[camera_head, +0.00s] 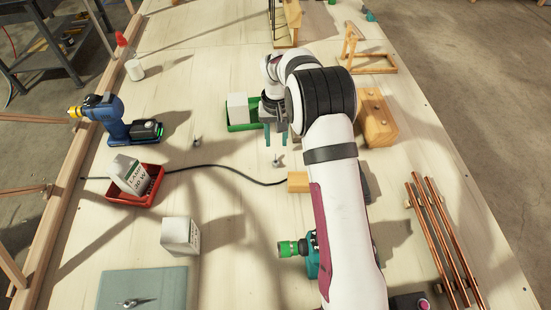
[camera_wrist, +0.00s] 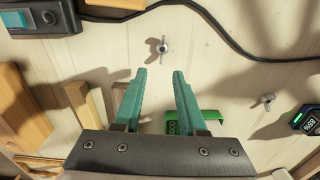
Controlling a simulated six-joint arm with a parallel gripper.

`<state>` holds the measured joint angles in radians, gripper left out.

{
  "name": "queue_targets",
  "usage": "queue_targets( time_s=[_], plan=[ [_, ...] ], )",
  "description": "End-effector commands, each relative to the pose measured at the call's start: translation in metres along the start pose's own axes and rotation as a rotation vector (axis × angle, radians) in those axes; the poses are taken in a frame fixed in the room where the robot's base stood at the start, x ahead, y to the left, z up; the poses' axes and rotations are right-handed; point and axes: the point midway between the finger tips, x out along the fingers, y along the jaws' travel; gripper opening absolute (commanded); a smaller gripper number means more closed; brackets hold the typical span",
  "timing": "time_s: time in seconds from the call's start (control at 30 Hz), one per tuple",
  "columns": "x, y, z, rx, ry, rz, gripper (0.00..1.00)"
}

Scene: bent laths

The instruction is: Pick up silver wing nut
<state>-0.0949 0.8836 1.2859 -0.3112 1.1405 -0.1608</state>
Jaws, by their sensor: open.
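A small silver wing nut (camera_head: 278,161) lies on the pale wooden table, just in front of my gripper (camera_head: 275,140). In the wrist view the same wing nut (camera_wrist: 162,46) lies just beyond the fingertips, roughly in line with the gap. My gripper (camera_wrist: 159,76) is open, with two teal fingers apart and nothing between them. A second wing nut (camera_head: 197,142) lies to the left, and it also shows at the right of the wrist view (camera_wrist: 267,99). A third metallic one (camera_head: 130,302) lies on a grey-green mat (camera_head: 165,283).
A green tray (camera_head: 233,127) with a white box stands beside my gripper. A black cable (camera_head: 225,168) crosses the table. A wooden block (camera_head: 298,182), blue drill (camera_head: 115,125), red bin (camera_head: 150,198) and copper rods (camera_head: 440,235) stand around. Bare table surrounds the near wing nut.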

Motion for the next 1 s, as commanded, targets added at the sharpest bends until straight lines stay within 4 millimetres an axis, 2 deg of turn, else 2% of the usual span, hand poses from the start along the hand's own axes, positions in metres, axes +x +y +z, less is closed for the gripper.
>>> queue_targets(
  time_s=[0.33, 0.43, 0.6, 0.67, 0.83, 1.0],
  plan=[
    [0.057, -0.002, 0.0, 0.002, -0.001, 0.0, 0.41],
    [0.064, -0.002, 0.0, 0.002, 0.0, 0.0, 0.41],
    [0.064, -0.002, 0.0, 0.002, 0.001, 0.0, 0.41],
    [0.064, -0.002, 0.0, 0.002, 0.001, 0.0, 0.32],
    [0.064, -0.002, 0.0, 0.002, 0.001, 0.0, 0.01],
    [0.064, -0.002, 0.0, 0.002, 0.001, 0.0, 0.0]
  ],
)
